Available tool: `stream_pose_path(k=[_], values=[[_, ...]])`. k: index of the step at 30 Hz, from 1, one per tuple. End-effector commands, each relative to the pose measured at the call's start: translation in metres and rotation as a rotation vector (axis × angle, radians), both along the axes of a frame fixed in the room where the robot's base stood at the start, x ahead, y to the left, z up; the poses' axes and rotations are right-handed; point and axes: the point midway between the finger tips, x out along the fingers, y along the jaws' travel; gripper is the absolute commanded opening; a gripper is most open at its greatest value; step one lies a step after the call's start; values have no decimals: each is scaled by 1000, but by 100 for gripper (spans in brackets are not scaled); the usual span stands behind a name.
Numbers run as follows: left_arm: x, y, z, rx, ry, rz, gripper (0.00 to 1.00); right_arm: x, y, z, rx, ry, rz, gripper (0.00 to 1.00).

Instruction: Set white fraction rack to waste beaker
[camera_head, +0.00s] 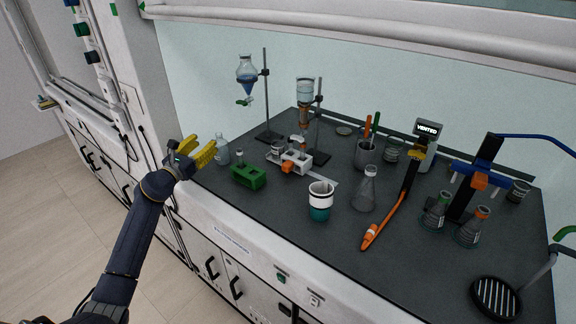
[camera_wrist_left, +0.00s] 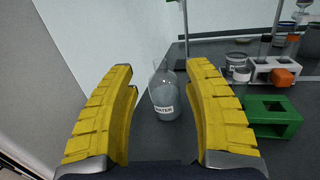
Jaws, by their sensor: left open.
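The white rack (camera_head: 300,157) stands on the dark worktop below a clamped glass column, with an orange block on its front; it also shows at the right of the left wrist view (camera_wrist_left: 286,68). A beaker with teal liquid and a white band (camera_head: 321,201) stands in front of it to the right; I cannot read a waste label. My left gripper (camera_head: 204,149) is open and empty at the worktop's left front edge, well left of the rack. In the left wrist view, a bottle labelled WATER (camera_wrist_left: 165,97) shows beyond and between the yellow fingers, apart from them.
A green rack (camera_head: 248,176) lies between my left gripper and the white rack. A conical flask (camera_head: 365,190) stands right of the teal beaker. A stand with a separating funnel (camera_head: 246,76) is behind. An orange tool (camera_head: 383,222) lies farther right.

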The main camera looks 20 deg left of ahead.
Motion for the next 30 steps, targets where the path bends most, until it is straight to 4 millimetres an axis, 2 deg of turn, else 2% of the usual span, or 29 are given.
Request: stream_pose_path(k=[1, 4, 7, 12, 15, 18, 23, 26, 30], values=[[10, -13, 25, 33, -26, -30, 51, 0, 0, 0, 0, 0, 0, 44], [25, -52, 71, 66, -72, -124, 51, 0, 0, 0, 0, 0, 0, 44], [31, -98, 115, 73, -124, -234, 51, 0, 0, 0, 0, 0, 0, 44], [21, -176, 175, 71, -207, -416, 51, 0, 0, 0, 0, 0, 0, 44], [10, -211, 195, 54, -232, -498, 51, 0, 0, 0, 0, 0, 0, 44], [-1, -237, 204, 27, -236, -554, 51, 0, 0, 0, 0, 0, 0, 44], [-15, -260, 202, -23, -199, -592, 51, 0, 0, 0, 0, 0, 0, 44], [-21, -265, 190, -56, -152, -584, 51, 0, 0, 0, 0, 0, 0, 44], [-26, -264, 161, -93, -55, -541, 51, 0, 0, 0, 0, 0, 0, 44]])
